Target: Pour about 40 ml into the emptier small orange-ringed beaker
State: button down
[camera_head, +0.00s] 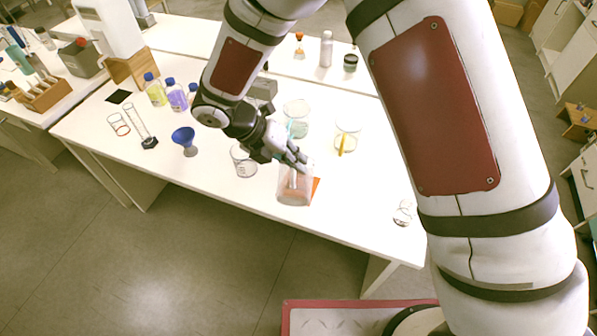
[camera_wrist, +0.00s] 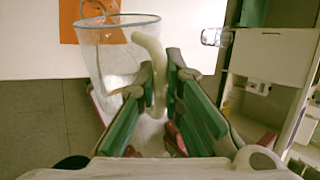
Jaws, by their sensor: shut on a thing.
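My gripper (camera_head: 294,163) is shut on the pale curved handle of a clear jug (camera_head: 295,188). In the wrist view the handle (camera_wrist: 150,50) runs between the green-padded fingers (camera_wrist: 162,82), and the jug (camera_wrist: 110,62) with its bluish rim is left of them. The jug is over or in front of an orange mat (camera_head: 317,186), which also shows in the wrist view (camera_wrist: 72,30). I cannot tell its liquid level. A small ringed glass (camera_head: 403,213) stands near the right front edge, and another (camera_head: 118,124) is at the left. Their fill levels are unclear.
A graduated beaker (camera_head: 243,161) and a blue funnel (camera_head: 184,138) stand left of my gripper. Beakers with a teal rod (camera_head: 296,116) and a yellow rod (camera_head: 346,139) stand behind. A cylinder (camera_head: 140,127) and capped bottles (camera_head: 176,95) are further left.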

aim_at(294, 197)
jog(key=shift+w+r+g+b, duration=0.2)
jog(key=shift+w+g+b, duration=0.1)
jog(key=shift+w+b, duration=0.15)
dwell(0.8)
jog(key=s+t, duration=0.1)
jog(key=s+f+t+p, duration=0.1)
jog(key=s+f+p, duration=0.1)
jog(key=s, duration=0.1)
jog(key=shift+a+m+t, duration=0.1)
jog(key=shift+m+t, duration=0.2)
jog(key=shift+t, duration=0.1)
jog(key=shift+f+t, duration=0.3)
jog(key=shift+f, duration=0.05)
jog(key=shift+s+f+m+t+h+b, duration=0.35)
jog(key=shift+s+f+t, duration=0.2)
jog(key=shift+f, duration=0.2)
jog(key=shift+s+f+m+t+b, duration=0.3)
jog(key=shift+s+t, duration=0.2)
jog(key=shift+t, duration=0.25)
jog(key=shift+s+f+m+t+h+b, duration=0.25)
jog(key=shift+s+f+t+h+b, duration=0.1)
jog(key=shift+f+t+b, duration=0.25)
jog(key=s+a+f+m+t+h+b, duration=0.1)
jog(key=s+f+m+t+h+b, duration=0.2)
jog(key=s+f+t+b, duration=0.3)
notch_tip(294, 197, down, 2)
jog(key=b, duration=0.2)
jog(key=shift+s+f+m+b, duration=0.15)
jog(key=shift+s+m+b, duration=0.15)
jog(key=shift+s, duration=0.05)
